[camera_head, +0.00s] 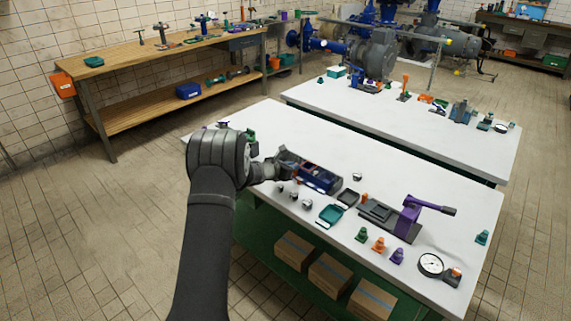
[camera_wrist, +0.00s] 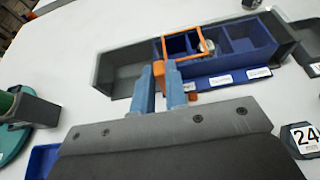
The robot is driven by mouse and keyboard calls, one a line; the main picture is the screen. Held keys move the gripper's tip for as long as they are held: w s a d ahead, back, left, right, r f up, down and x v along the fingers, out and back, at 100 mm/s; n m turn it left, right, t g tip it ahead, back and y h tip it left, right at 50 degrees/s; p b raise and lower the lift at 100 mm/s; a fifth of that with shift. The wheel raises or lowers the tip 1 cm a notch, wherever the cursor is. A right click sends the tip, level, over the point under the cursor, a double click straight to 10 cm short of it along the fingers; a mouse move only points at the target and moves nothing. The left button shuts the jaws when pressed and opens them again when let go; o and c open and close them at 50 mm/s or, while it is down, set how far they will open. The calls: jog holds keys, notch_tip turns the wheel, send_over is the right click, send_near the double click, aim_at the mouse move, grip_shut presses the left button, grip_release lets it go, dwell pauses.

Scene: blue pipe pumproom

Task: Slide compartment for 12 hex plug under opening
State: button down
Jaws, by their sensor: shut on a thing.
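A blue compartment tray (camera_wrist: 248,50) sits in a long dark grey channel (camera_wrist: 122,68) in the wrist view. It also shows in the head view (camera_head: 320,176). An orange frame (camera_wrist: 183,35) stands over part of the tray, around one compartment. A small metal piece (camera_wrist: 207,46) lies at the frame's right side. White labels (camera_wrist: 221,80) run along the tray's front; their text is too small to read. My gripper (camera_wrist: 160,78) is at the channel's near side, its fingers shut on a small orange tab (camera_wrist: 158,70). In the head view my gripper (camera_head: 286,165) is at the tray's left end.
A hex plug marked 24 (camera_wrist: 302,138) lies at the right in the wrist view. A teal tray (camera_head: 331,214), a dark tray (camera_head: 348,197), several small plugs and a purple lever press (camera_head: 408,215) stand nearby on the white table (camera_head: 460,205).

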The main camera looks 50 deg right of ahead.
jog(key=shift+s+f, duration=0.1)
jog(key=shift+s, duration=1)
jog(key=c, duration=1.4)
grip_release()
jog(key=shift+s, duration=0.1)
jog(key=shift+c, duration=0.2)
jog(key=shift+a, duration=0.15)
jog(key=v, duration=1.7)
